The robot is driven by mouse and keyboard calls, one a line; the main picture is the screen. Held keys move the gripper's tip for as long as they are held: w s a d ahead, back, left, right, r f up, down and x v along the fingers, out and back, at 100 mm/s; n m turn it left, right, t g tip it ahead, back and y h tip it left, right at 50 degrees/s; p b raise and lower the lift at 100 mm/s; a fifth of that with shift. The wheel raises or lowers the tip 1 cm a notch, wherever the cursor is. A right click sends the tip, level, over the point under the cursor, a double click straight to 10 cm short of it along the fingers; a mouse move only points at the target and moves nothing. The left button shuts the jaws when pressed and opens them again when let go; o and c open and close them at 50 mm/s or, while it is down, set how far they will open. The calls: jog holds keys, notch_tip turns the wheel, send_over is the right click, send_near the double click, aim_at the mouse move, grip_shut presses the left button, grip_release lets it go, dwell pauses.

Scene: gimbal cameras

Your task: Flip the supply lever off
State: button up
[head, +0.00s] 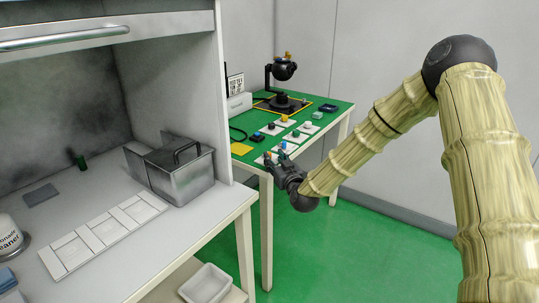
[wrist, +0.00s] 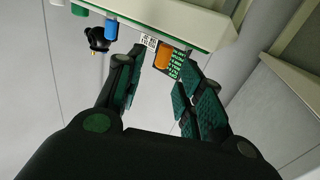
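My gripper (head: 276,160) is at the front edge of the green-topped table (head: 332,104) in the head view. In the wrist view its two fingers (wrist: 164,66) stand apart with nothing gripped. An orange piece (wrist: 163,55) shows beyond and between the fingertips, beside a dark green label with small light text. It also shows as a small orange spot by the fingers in the head view (head: 268,156). No readable name marks it as the supply lever, and its position on or off cannot be told.
A blue cylinder (wrist: 111,29) and a black gimbal camera (wrist: 97,40) lie left of the fingers in the wrist view. Several small white plates with knobs sit on the green table. A grey bench with a metal box (head: 181,172) stands at left.

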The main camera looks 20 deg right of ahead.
aim_at(270, 154)
jog(key=shift+w+a, duration=0.15)
jog(key=shift+w, duration=1.15)
jog(key=shift+w+a, duration=0.1)
jog(key=shift+w, duration=1.2)
